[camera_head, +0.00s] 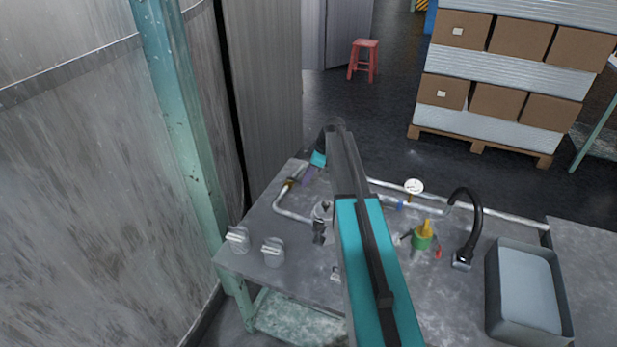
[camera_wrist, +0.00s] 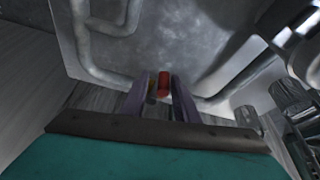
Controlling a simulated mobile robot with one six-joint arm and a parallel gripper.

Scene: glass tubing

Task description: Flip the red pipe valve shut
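The red valve handle (camera_wrist: 164,84) shows in the wrist view as a short red piece, with a yellowish brass bit (camera_wrist: 152,93) beside it. My gripper (camera_wrist: 160,78) has two purple fingers, spread apart, one on each side of the red handle. I cannot tell whether either finger touches it. In the head view my gripper (camera_head: 306,177) points down at the back left corner of the bench, close to a brass fitting (camera_head: 290,183) on the grey pipe (camera_head: 279,201). The red handle cannot be made out there.
The metal bench (camera_head: 300,255) also carries a white gauge (camera_head: 414,186), a green and yellow bottle (camera_head: 422,238), a black faucet (camera_head: 474,215) and a grey basin (camera_head: 560,285). Grey knobs (camera_head: 237,240) stand at the front left. A teal post (camera_head: 182,125) rises at left.

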